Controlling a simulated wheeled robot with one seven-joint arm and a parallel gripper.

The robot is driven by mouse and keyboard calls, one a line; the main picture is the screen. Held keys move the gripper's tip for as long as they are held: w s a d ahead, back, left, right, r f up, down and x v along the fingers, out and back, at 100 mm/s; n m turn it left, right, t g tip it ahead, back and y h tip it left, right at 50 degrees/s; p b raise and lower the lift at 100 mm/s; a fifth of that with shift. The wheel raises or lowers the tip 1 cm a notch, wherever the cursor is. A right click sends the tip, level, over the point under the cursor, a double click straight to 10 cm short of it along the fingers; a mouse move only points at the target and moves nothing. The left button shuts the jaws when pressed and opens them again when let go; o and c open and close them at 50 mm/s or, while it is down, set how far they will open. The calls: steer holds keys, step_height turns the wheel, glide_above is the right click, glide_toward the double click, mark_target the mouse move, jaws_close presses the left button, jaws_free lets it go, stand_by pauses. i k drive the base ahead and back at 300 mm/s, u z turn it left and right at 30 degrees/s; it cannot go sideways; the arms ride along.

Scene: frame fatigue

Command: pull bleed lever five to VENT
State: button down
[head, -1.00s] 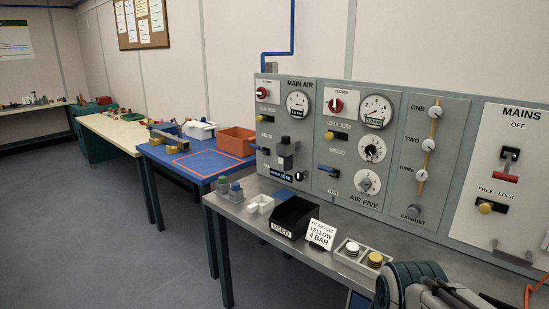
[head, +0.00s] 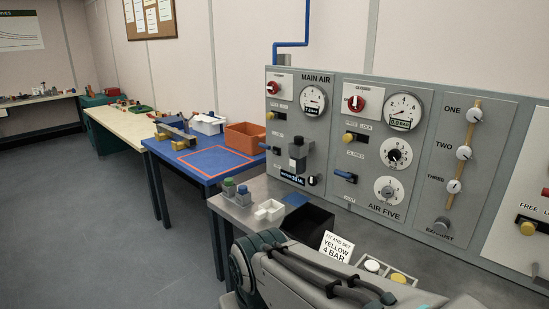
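The AIR FIVE panel (head: 371,204) stands upright in the middle of the grey board. A blue lever (head: 345,177) sits low on its left side, lying nearly level with its tip to the left. A label above the lever seems to read CLOSED; the small label below it is too small to read surely. A similar blue lever (head: 271,149) is on the MAIN AIR panel to the left. My arm crosses the bottom of the view in front of the bench. My gripper is not in view, so its state and distance from the lever do not show.
The AIR FIVE panel also has a red knob (head: 355,103), a yellow knob (head: 349,137) and a gauge (head: 402,111). A black bin (head: 310,222), a sign (head: 338,247) and a small tray (head: 389,268) are on the bench below. A blue table (head: 180,148) stands left.

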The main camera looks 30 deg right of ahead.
mark_target(348, 176)
steer(key=z, duration=0.15)
steer(key=i, duration=0.8)
steer(key=z, duration=0.75)
steer(key=i, duration=0.35)
steer(key=z, duration=0.3)
